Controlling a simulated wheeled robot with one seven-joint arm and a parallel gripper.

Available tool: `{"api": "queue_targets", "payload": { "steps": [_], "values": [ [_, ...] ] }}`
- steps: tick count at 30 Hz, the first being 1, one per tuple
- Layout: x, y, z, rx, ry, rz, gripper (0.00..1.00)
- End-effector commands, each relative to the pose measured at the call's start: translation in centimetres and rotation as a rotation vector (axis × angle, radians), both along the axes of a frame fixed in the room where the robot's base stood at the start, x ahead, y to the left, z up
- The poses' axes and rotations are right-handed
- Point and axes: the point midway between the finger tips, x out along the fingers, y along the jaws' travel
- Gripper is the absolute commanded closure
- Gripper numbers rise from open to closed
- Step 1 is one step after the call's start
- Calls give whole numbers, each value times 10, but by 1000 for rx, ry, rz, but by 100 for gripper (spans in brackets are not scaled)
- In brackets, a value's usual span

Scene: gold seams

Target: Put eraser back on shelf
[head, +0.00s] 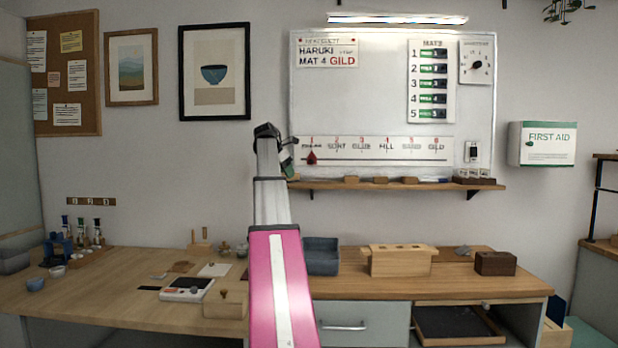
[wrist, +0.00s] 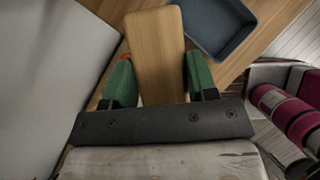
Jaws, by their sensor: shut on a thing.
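My gripper (head: 276,148) is raised in front of the wall at the left end of the shelf (head: 400,186) under the whiteboard. In the wrist view, my gripper (wrist: 160,78) has its green fingers on both sides of a plain wooden block, which I take to be the eraser (wrist: 155,45). The fingers are shut on it and it points away from the palm. Its underside is hidden.
Below, the workbench holds a blue-grey tray (head: 321,256), also in the wrist view (wrist: 217,27), and a wooden block with holes (head: 400,261).

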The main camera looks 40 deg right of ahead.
Motion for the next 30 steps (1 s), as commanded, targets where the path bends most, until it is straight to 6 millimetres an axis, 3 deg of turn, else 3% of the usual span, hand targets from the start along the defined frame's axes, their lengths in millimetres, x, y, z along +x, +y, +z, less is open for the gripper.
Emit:
{"api": "queue_targets", "payload": {
  "steps": [3,9,19,26,30],
  "values": [
    [5,-30,2,1,0,-4,66],
    [8,-69,1,1,1,-3,66],
    [10,-91,0,1,0,-1,66],
    [15,-128,1,1,0,-4,66],
    [13,-127,-15,1,0,-1,66]
  ]
}}
